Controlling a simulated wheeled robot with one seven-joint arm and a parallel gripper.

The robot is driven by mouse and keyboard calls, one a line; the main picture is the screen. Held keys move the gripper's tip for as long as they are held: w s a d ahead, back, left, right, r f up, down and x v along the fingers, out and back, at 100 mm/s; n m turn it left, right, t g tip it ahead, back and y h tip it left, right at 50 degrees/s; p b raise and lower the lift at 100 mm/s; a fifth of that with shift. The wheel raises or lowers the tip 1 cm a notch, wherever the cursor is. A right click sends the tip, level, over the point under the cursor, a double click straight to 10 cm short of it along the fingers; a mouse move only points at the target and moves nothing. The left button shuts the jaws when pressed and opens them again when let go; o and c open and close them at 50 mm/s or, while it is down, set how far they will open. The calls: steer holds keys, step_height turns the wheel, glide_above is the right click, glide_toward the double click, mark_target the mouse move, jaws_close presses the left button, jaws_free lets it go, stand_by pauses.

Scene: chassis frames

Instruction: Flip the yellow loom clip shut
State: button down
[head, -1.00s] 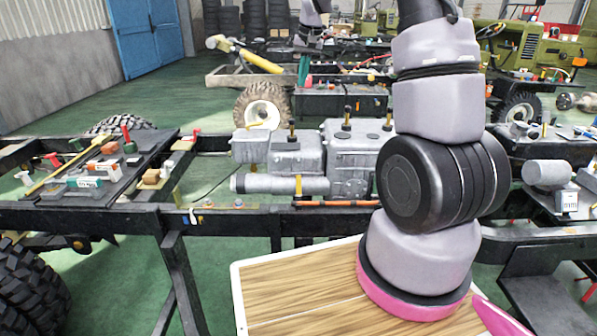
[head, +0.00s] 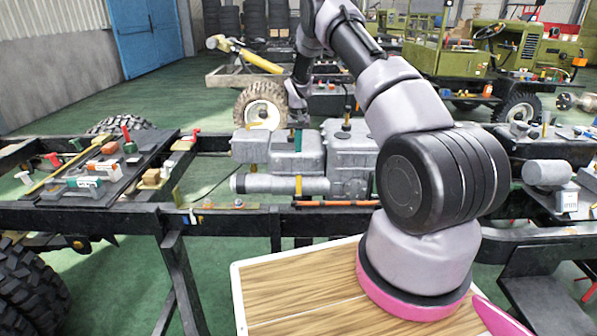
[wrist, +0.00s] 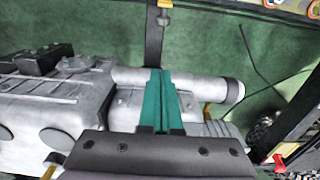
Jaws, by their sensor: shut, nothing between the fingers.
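The yellow loom clip (head: 299,186) looks like a small upright yellow piece at the left end of an orange loom (head: 335,203) on the near chassis rail. It seems to stand raised in front of the grey pipe; its hinge is too small to make out. A small yellow piece (wrist: 164,4) at the top edge of the wrist view appears to be the same clip. My gripper (head: 298,140) is above the grey engine block, behind and above the clip, apart from it. Its teal fingers (wrist: 156,75) are together and empty, pointing toward the clip's side.
The grey engine block (head: 262,146) and horizontal pipe (head: 265,184) lie behind the near rail (head: 130,216). Other yellow posts stand around the block. A dark tray (head: 105,170) with several small parts is at left. A wooden board (head: 290,290) is in front.

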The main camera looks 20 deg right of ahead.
mark_target(299, 184)
steer(key=shift+f, duration=0.1)
steer(key=s+a+f, duration=0.1)
steer(key=s+f, duration=0.2)
steer(key=f, duration=0.5)
steer(key=shift+s+f, duration=0.25)
steer(key=shift+s, duration=0.05)
stand_by(0.3)
